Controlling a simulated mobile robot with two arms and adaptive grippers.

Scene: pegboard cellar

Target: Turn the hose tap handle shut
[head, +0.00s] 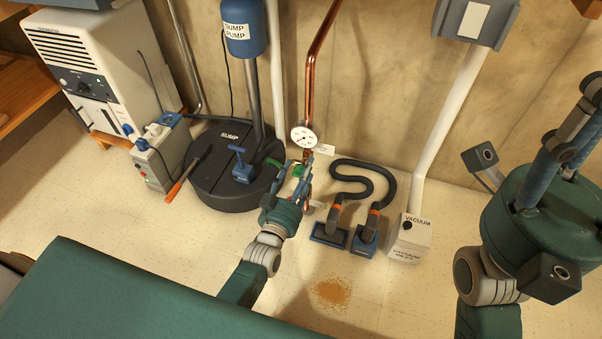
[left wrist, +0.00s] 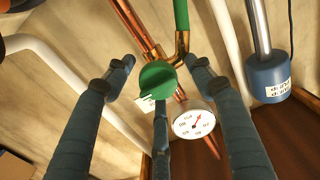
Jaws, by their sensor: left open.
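The tap handle is a round green knob (left wrist: 158,77) on copper and brass pipework in the left wrist view. A green hose or pipe (left wrist: 181,15) runs from the brass fitting above it. My left gripper (left wrist: 163,76) is open, with a finger on each side of the knob and a third finger below, overlapping its lower edge; I cannot tell whether that finger touches. In the head view my left gripper (head: 303,165) is below the pressure gauge (head: 305,137) and mostly hides the tap. My right gripper (head: 580,110) is at the right edge, away from the tap; its opening is unclear.
The black sump lid (head: 225,185) with its blue pump (head: 245,30) stands left of the tap. A dark vacuum hose (head: 375,168) and a white vacuum inlet box (head: 410,238) are to the right. Brown debris (head: 333,293) lies on the otherwise clear floor in front.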

